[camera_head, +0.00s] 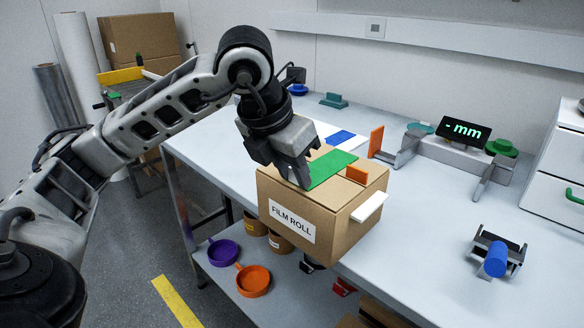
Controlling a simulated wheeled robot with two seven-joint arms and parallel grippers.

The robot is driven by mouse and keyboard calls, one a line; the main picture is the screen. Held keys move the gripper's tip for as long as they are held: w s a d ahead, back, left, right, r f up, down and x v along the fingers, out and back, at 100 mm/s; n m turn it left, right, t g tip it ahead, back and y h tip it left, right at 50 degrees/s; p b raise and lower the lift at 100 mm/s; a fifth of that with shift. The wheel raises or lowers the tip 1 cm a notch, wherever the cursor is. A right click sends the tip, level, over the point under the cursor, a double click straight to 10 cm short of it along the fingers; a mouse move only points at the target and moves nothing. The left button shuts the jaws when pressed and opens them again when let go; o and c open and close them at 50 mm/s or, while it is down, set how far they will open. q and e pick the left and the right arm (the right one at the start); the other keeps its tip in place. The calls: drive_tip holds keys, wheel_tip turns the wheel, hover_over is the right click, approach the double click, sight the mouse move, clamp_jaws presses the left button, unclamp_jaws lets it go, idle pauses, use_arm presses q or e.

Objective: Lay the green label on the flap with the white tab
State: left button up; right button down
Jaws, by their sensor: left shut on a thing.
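A brown cardboard box (345,231) marked "FILM ROLL" stands at the table's near edge. An orange tab (356,174) stands up on its top, and a white tab (370,206) sticks out from its right side. My left gripper (303,180) points down over the box's left part and is shut on the green label's near end. Its fingers hide that end. I cannot tell whether the label touches the cardboard. My right gripper is not in view.
Behind the box lie a blue patch (340,137) on a white sheet and an upright orange piece (376,141). A gauge with an "mm" display (465,131) stands at the back right. A clamp holding a blue cylinder (495,259) is at the right. The table between is clear.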

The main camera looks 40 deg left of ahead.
use_arm(q)
drive_tip(key=o, duration=0.9)
drive_tip(key=p+v, duration=0.4)
drive_tip(key=v, duration=1.2)
drive_tip(key=shift+p, duration=0.35)
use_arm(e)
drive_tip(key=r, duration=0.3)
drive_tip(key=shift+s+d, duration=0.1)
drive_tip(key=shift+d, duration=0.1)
